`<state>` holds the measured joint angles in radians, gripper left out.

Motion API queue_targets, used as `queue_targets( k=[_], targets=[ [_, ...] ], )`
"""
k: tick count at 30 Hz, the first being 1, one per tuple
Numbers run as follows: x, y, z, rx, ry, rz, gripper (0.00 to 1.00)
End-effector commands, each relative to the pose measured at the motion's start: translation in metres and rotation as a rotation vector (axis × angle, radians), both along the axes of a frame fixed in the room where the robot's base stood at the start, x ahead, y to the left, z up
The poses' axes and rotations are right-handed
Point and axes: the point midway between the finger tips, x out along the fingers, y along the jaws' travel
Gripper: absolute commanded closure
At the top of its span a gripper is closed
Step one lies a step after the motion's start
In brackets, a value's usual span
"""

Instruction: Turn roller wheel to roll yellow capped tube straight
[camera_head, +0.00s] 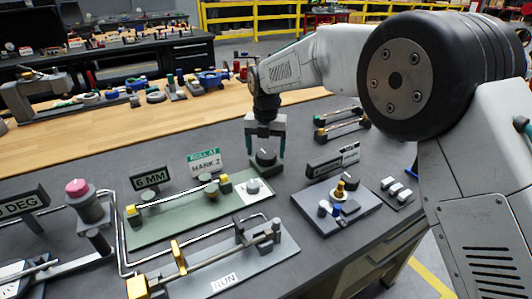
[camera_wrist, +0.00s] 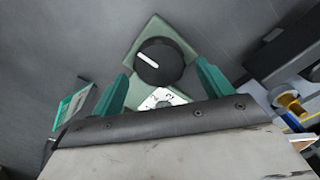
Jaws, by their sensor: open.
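My gripper (camera_head: 265,148) points down over the back right end of the green fixture and is open. A round black knob with a white pointer line (camera_head: 265,157), apparently the roller wheel, is between or just below its fingers. In the wrist view the knob (camera_wrist: 160,62) lies just ahead of the teal fingers (camera_wrist: 162,72), on a green base. A white dial plate with numbers (camera_wrist: 165,97) is partly hidden by my gripper. The green plate (camera_head: 160,237) carries a thin tube (camera_head: 178,193) between yellow end pieces; whether it is straight cannot be told.
A sign reading "ROLL AT MARK 2" (camera_head: 205,162) stands left of my gripper, beside a "6 MM" sign (camera_head: 151,179). A grey fixture marked RUN (camera_head: 223,283) is in front. A dark fixture with small knobs (camera_head: 337,211) is at right.

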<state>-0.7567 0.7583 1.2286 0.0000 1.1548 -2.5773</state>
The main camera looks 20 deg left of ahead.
Motion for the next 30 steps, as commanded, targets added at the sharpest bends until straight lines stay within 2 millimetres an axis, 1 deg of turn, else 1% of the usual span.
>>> queue_targets(
  k=[1, 3, 6, 13, 14, 15, 17, 18, 19, 26, 30],
  targets=[
    [0.0, 0.0, -0.006, -0.001, 0.001, -0.001, 0.21],
    [0.0, -0.001, -0.012, -0.001, 0.001, -0.001, 0.21],
    [0.0, 0.0, -0.016, 0.0, 0.0, -0.001, 0.21],
    [0.0, 0.0, -0.017, 0.0, 0.0, -0.001, 0.21],
    [0.0, 0.0, -0.017, 0.0, 0.0, -0.001, 0.24],
    [0.0, 0.0, -0.017, 0.0, 0.0, -0.001, 0.35],
    [0.0, 0.0, -0.017, 0.0, 0.0, -0.001, 0.52],
    [0.0, 0.0, -0.017, 0.0, 0.0, -0.001, 0.63],
    [0.0, 0.0, -0.017, 0.0, 0.0, -0.001, 0.66],
    [0.0, 0.0, -0.017, 0.0, 0.0, -0.011, 0.66],
    [0.0, 0.0, -0.017, 0.0, 0.0, -0.047, 0.66]
  ],
)
